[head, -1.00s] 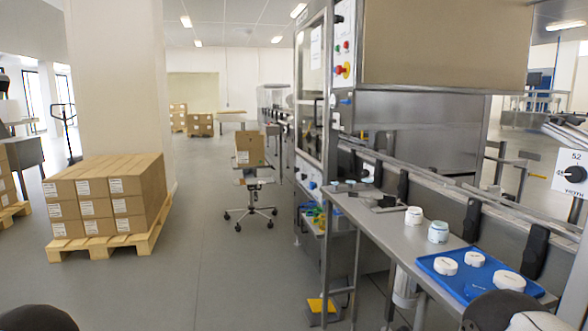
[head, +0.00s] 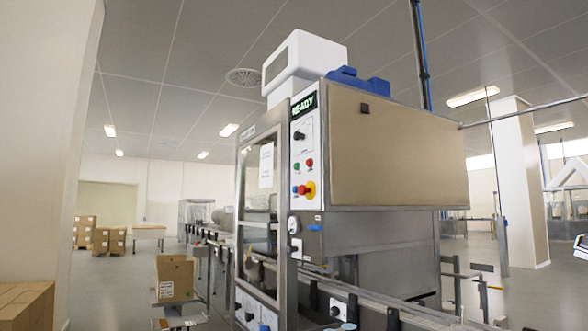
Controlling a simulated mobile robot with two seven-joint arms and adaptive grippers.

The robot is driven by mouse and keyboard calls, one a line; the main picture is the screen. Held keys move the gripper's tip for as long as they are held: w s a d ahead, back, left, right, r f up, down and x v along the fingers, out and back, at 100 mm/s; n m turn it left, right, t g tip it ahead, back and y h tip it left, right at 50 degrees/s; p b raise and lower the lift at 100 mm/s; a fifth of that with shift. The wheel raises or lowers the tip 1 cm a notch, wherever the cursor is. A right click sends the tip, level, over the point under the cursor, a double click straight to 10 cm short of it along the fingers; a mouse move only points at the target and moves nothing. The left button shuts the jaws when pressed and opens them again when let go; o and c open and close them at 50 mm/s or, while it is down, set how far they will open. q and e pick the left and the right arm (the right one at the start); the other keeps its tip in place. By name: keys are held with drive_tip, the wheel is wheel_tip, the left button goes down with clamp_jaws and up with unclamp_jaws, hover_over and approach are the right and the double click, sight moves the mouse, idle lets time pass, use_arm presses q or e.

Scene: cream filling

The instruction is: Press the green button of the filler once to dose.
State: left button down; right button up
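The filler (head: 395,140) stands in the middle of the head view, a tall steel machine with a tan side panel and a glazed front. Its narrow control panel (head: 305,205) faces me. A small green button (head: 309,162) sits on this panel, beside a small red button (head: 296,163). Below them is a red knob (head: 302,189) on a yellow plate. A dark dial (head: 299,135) is above the buttons. Neither of my grippers shows in the head view.
A conveyor (head: 390,308) runs along the filler's base at the bottom. An open carton (head: 175,278) stands left of the filler. Stacked boxes (head: 28,305) are at lower left. Open floor lies between the boxes and the carton.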

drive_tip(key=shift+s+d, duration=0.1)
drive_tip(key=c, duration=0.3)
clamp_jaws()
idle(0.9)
